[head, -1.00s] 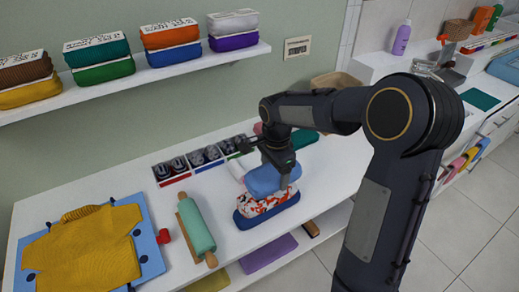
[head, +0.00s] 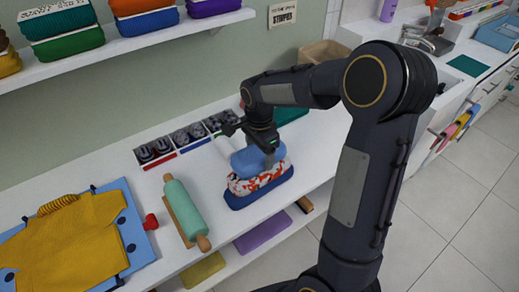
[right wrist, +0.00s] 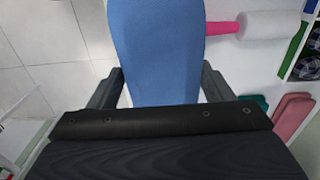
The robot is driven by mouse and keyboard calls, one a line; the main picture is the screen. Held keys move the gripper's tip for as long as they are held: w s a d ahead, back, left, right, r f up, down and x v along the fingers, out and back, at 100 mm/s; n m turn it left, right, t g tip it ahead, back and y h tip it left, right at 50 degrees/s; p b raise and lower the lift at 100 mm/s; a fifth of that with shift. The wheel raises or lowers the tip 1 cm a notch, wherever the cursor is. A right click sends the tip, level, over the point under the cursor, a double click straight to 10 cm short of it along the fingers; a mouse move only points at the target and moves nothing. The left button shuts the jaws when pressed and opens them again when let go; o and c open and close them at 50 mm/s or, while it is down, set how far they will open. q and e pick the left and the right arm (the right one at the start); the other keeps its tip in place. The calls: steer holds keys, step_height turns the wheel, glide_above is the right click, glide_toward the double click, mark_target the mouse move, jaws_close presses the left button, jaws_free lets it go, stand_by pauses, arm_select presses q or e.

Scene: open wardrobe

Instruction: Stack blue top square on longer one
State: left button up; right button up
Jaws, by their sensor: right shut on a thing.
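My right gripper (head: 266,148) is shut on a light blue folded top (head: 252,160). In the right wrist view the blue top (right wrist: 157,50) sits between the two fingers. In the head view it is at the upper face of a folded red-and-white patterned cloth (head: 258,180), which lies on a longer dark blue folded piece (head: 262,194) on the white counter. I cannot tell whether the held top rests fully on the patterned cloth. My left gripper is out of view.
A green rolling pin (head: 184,208) lies left of the stack, and a yellow garment on a blue board (head: 140,240) lies farther left. Compartments with dark rolled items (head: 155,150) stand behind. A shelf (head: 120,48) with folded stacks is above. The counter's front edge is close.

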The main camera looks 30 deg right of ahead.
mark_target(260, 151)
steer(key=shift+f, duration=0.45)
steer(key=shift+f+b, duration=0.4)
steer(key=shift+b, duration=0.05)
steer(key=o, duration=0.8)
steer(key=shift+c, duration=0.3)
steer(key=shift+r, duration=0.15)
step_height(260, 151, up, 9)
steer(key=p, duration=0.7)
